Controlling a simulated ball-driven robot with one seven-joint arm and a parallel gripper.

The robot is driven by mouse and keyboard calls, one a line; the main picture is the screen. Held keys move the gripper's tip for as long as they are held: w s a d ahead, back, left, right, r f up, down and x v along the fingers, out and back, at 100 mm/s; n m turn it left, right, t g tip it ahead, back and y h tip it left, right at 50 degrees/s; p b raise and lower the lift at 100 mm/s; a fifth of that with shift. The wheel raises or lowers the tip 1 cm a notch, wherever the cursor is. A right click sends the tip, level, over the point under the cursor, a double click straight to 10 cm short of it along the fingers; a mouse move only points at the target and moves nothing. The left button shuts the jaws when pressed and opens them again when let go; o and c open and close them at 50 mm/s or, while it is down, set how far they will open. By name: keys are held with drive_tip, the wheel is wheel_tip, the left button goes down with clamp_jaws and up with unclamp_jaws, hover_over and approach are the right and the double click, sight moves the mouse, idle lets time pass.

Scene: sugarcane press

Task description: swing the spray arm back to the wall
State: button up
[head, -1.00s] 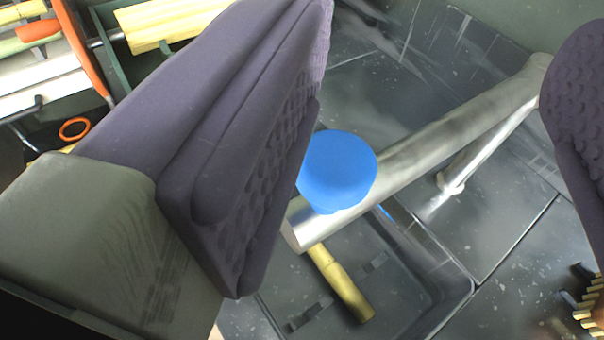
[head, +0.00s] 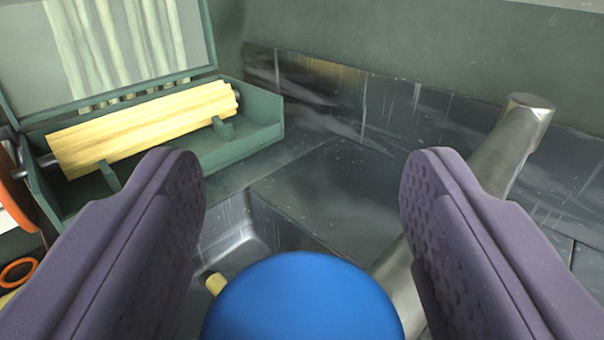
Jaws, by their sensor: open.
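The spray arm is a grey metal pipe (head: 497,160) that slants from the upper right down behind my right finger toward the bottom middle. A round blue knob (head: 303,305) at the bottom middle hides its near end. My gripper (head: 303,185) is open, with one purple finger on each side of the knob. The knob lies low between the fingers, and I cannot tell whether either touches it. The green wall (head: 420,50) is at the back, with a dark, streaked metal strip (head: 385,110) along its foot. The pipe's far upper end stands near that strip.
A green open box (head: 262,112) with a yellow fluted roller (head: 145,125) stands at the back left. A dark basin (head: 240,228) lies below, with a yellow cane piece (head: 214,283) partly hidden by the knob. An orange ring (head: 18,272) is at the left edge.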

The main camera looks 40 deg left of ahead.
clamp_jaws()
